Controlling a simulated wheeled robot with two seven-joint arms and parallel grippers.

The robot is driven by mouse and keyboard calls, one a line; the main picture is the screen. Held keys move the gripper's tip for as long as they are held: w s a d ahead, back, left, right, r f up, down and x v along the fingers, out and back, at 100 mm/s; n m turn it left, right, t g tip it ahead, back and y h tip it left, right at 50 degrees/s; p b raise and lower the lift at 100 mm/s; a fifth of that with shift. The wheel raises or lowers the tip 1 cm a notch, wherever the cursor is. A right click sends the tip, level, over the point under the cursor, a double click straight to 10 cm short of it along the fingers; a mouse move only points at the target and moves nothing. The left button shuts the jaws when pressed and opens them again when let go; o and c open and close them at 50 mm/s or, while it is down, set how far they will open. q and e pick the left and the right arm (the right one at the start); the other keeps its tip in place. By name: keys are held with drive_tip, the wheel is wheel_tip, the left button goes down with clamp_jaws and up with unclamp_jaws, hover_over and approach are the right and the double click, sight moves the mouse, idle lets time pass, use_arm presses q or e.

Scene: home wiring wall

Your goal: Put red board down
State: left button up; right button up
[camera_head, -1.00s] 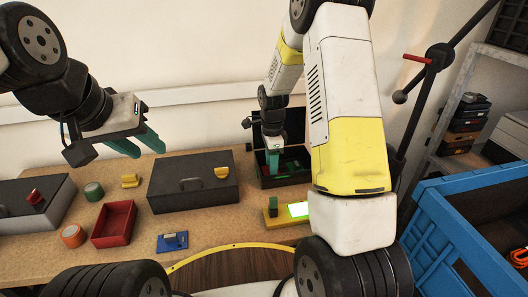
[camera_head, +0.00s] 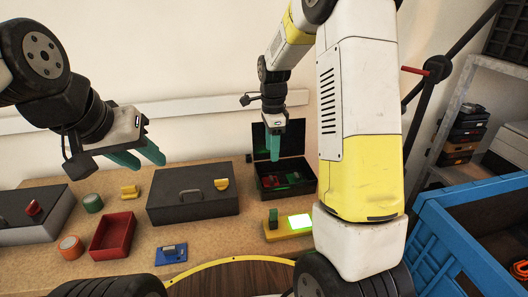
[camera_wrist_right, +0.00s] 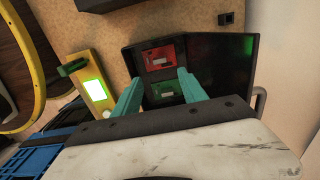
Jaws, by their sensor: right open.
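The red board (camera_wrist_right: 160,57) lies inside the open black case (camera_head: 284,194), beside a green board (camera_wrist_right: 164,91). Both boards are small and dim in the head view. My right gripper (camera_head: 275,157) is above the case, pointing down, with nothing between its fingers. In the right wrist view its teal fingers (camera_wrist_right: 158,90) are spread apart, on either side of the green board and short of the red one.
A yellow tester with a lit green screen (camera_head: 300,221) stands in front of the case. A closed dark case (camera_head: 193,208), a red tray (camera_head: 112,237), tape rolls and a blue piece (camera_head: 171,254) lie to the left. A blue crate (camera_head: 440,235) stands at the right.

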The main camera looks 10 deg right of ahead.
drive_tip(key=s+r+n+t+y, duration=0.2)
drive_tip(key=s+r+n+t, duration=0.1)
drive_tip(key=s+r+n, duration=0.8)
drive_tip(key=s+r+n+t, duration=0.1)
drive_tip(key=s+r+n, duration=0.1)
drive_tip(key=s, duration=0.4)
drive_tip(key=s+r+n+t, duration=0.2)
drive_tip(key=s+r+n, duration=0.1)
drive_tip(key=s+n, duration=0.2)
drive_tip(key=shift+s+a, duration=0.35)
drive_tip(key=shift+s, duration=0.8)
